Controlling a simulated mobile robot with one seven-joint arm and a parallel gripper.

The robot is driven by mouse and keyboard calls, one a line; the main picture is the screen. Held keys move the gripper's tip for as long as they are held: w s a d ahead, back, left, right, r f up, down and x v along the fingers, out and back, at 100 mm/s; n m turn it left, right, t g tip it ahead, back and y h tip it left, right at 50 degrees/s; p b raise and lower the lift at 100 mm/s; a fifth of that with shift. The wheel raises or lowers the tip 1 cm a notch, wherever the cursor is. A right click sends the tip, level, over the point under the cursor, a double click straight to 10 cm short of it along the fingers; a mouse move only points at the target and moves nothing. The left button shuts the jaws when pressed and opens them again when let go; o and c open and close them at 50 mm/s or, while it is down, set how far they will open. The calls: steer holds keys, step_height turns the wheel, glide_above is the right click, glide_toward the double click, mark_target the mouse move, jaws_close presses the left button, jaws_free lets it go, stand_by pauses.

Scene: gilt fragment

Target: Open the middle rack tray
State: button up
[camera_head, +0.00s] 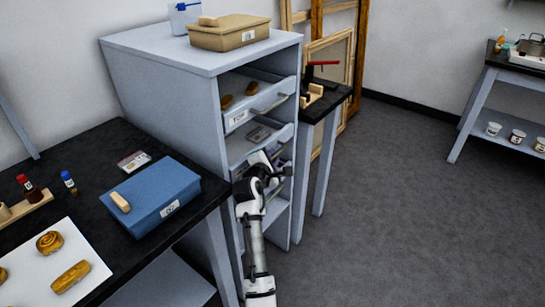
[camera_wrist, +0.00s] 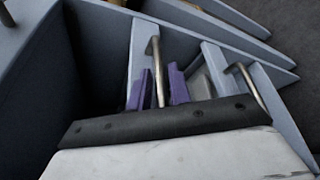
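The grey rack (camera_head: 165,85) stands in the middle of the head view. Its top tray (camera_head: 262,108) is pulled out and holds brown pieces. The tray below it, the middle tray (camera_head: 240,150), also sticks out a little and holds a flat grey item; my arm partly covers its front. My gripper (camera_head: 268,168) is at the front of the rack, by this tray. In the wrist view my gripper's purple fingers (camera_wrist: 163,85) stand apart on either side of a bar handle (camera_wrist: 155,62), with a gap visible. A second handle (camera_wrist: 245,82) shows to the right.
A black-topped table (camera_head: 100,150) with a blue box (camera_head: 155,195) stands left of the rack. A tan box (camera_head: 230,33) sits on top of the rack. A small dark table (camera_head: 325,100) adjoins its right side. Grey floor (camera_head: 400,200) is clear at right.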

steer(key=shift+w+d, duration=0.1)
steer(key=shift+w, duration=0.05)
steer(key=shift+c, duration=0.4)
jaws_close()
